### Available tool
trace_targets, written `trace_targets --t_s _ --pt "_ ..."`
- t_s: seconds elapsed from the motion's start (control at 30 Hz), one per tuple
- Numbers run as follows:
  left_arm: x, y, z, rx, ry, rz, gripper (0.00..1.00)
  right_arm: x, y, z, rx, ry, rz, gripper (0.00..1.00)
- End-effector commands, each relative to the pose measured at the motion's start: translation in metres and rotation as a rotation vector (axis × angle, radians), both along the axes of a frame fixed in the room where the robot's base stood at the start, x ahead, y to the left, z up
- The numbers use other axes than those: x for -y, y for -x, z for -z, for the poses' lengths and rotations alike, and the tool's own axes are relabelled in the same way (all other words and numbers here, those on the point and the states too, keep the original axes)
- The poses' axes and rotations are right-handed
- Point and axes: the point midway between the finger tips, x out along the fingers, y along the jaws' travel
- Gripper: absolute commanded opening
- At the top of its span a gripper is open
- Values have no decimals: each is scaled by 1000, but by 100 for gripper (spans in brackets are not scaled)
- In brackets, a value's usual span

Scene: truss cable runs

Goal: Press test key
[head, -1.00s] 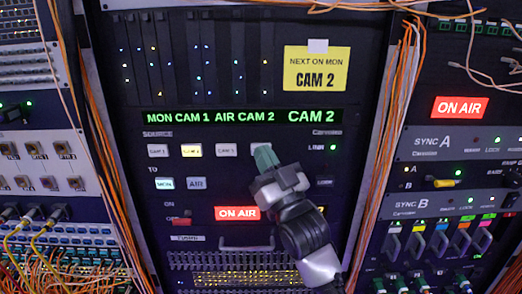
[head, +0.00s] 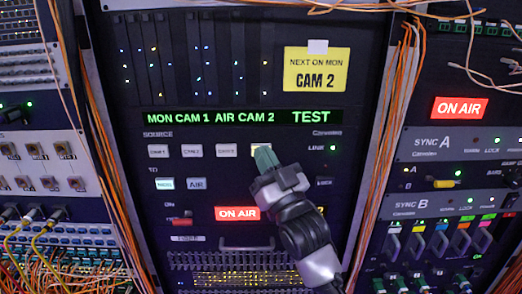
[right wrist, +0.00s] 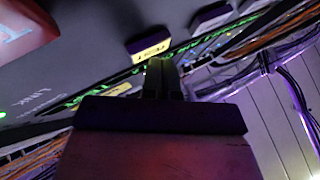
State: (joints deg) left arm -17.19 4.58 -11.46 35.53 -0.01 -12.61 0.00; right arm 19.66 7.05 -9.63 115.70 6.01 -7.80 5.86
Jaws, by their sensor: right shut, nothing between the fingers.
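The test key (head: 254,149) is the rightmost key in the SOURCE row of the middle rack panel. Its visible edge glows yellowish, and the rest is behind my right gripper. In the right wrist view the key (right wrist: 151,47) shows a lit yellow face with a TEST label. My right gripper (head: 265,157) is shut and empty, with its green-grey fingertips at this key; its fingers (right wrist: 158,75) reach the key's lower edge in the wrist view. The display (head: 240,117) reads MON CAM 1, AIR CAM 2, TEST. My left gripper is out of view.
The CAM 1 key (head: 161,151), CAM 2 key (head: 191,151) and CAM 3 key (head: 227,151) are unlit. The MON key (head: 164,184) is lit beside the AIR key (head: 196,184). A yellow note (head: 316,70) reads NEXT ON MON CAM 2. Orange cables (head: 385,150) hang at the right.

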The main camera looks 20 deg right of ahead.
Motion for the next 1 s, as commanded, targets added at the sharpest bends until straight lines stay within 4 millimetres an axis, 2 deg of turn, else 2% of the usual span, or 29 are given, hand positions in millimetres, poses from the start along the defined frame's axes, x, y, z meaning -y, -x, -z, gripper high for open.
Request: trace_targets --t_s 0.2,0.57,1.0 --pt "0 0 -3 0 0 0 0 -3 11 0 -1 -1 -1 0" --pt "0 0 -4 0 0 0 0 -4 14 0 0 -1 -1 0" --pt "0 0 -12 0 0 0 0 -15 53 0 -1 -1 -1 0"
